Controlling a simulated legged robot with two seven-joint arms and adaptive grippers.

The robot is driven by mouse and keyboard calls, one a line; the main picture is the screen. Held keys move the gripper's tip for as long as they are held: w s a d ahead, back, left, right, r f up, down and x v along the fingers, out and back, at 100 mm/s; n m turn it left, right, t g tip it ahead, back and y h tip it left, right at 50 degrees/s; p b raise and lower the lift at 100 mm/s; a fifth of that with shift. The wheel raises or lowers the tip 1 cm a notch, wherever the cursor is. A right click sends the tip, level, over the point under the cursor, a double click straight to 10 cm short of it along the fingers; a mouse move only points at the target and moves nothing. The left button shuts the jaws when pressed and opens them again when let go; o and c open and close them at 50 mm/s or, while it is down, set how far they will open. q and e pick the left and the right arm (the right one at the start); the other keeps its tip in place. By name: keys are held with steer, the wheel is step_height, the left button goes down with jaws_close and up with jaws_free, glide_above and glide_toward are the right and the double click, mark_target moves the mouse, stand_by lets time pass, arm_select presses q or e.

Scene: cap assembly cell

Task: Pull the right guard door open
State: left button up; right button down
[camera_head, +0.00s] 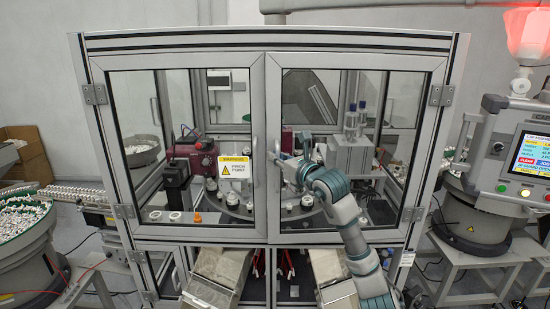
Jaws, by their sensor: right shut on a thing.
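The right guard door (430,148) is a clear panel in a grey metal frame, hinged on its right side. It stands shut, in line with the left guard door (97,150), and the two frames meet in the middle. The right door's handle (277,148) is a vertical bar near that meeting edge. My right gripper (282,158) is shut on this handle, and its fingers partly hide it. My right arm reaches up to it from below, in front of the right door's panel. My left gripper is not in view.
A yellow warning sign (234,167) is on the left door. Two metal chutes (217,279) stick out below the doors. A control panel (522,160) with a red lamp (524,35) stands at the right. A bowl of caps (20,217) is at the left.

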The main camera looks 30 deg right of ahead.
arm_select(q)
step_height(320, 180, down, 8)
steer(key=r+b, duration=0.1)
steer(key=b, duration=0.6)
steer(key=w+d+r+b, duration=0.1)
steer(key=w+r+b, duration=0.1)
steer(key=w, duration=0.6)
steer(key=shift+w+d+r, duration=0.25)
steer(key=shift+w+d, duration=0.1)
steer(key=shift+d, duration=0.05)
arm_select(e)
steer(key=s+n+g+y, duration=0.7)
steer(key=s+y, duration=0.5)
steer(key=s, duration=2.6)
steer(key=shift+s+a+n+y, duration=0.3)
steer(key=shift+s+a+n, duration=0.1)
steer(key=shift+n, duration=0.8)
steer(key=shift+f, duration=0.1)
steer(key=c, duration=1.2)
jaws_free()
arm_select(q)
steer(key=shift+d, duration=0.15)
arm_select(e)
steer(key=shift+w+d, duration=0.15)
steer(key=shift+d, duration=0.15)
steer(key=shift+d, duration=0.1)
